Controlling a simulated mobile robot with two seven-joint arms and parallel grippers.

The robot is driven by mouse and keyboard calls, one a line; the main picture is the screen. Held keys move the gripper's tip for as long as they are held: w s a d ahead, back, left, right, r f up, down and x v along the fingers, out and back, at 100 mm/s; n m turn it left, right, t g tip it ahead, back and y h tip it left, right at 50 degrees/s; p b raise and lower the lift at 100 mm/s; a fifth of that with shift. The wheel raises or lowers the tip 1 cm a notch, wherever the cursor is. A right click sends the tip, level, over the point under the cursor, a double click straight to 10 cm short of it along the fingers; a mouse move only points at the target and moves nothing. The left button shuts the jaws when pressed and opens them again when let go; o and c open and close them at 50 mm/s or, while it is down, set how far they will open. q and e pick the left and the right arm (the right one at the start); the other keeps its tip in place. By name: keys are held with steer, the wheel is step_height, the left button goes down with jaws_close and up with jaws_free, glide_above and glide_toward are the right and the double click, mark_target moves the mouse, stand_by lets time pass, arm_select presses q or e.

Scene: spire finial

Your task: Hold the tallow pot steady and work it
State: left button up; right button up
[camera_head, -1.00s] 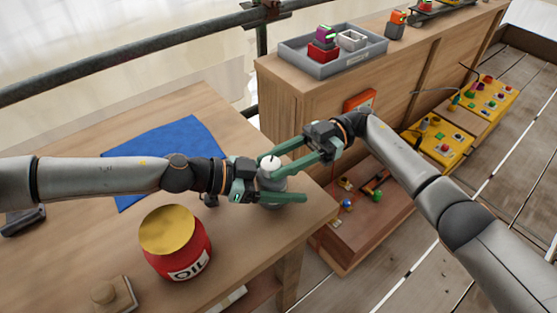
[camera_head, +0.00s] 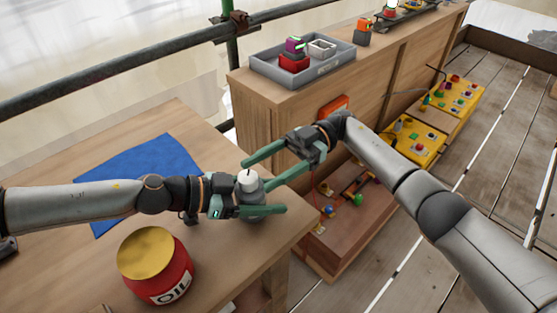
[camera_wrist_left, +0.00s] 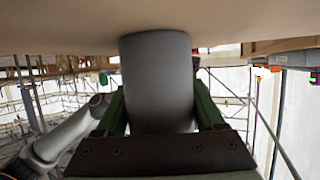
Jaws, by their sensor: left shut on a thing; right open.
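The tallow pot (camera_head: 251,191) is a small grey cylinder with a white top, upright on the wooden table near its right edge. My left gripper (camera_head: 263,200) is shut on its body from the left; one finger passes along the near side, and the far finger is mostly hidden. In the left wrist view the pot's grey wall (camera_wrist_left: 158,85) fills the space between the green fingers, its base against the table top. My right gripper (camera_head: 256,174) is open at the pot's top, its fingers spread to either side. I cannot tell whether they touch it.
A red oil tin (camera_head: 160,275) with a gold lid stands near on the table (camera_head: 225,262). A blue cloth (camera_head: 125,175) lies behind my left arm. A grey tray (camera_head: 262,78) with small items is on the cabinet. Yellow panels (camera_head: 412,140) lie to the right.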

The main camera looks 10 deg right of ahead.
mark_target(248, 176)
steer(key=shift+v, duration=2.6)
steer(key=s+a+r+t+h, duration=0.2)
steer(key=a+r+t+h, duration=0.25)
steer(key=r+h, duration=0.3)
steer(key=s+a+r+t+h, duration=0.3)
steer(key=r+t+h, duration=0.25)
steer(key=h, duration=0.25)
steer(key=shift+g, duration=0.4)
step_height(248, 176, down, 11)
steer(key=shift+w+a, duration=0.15)
jaws_close()
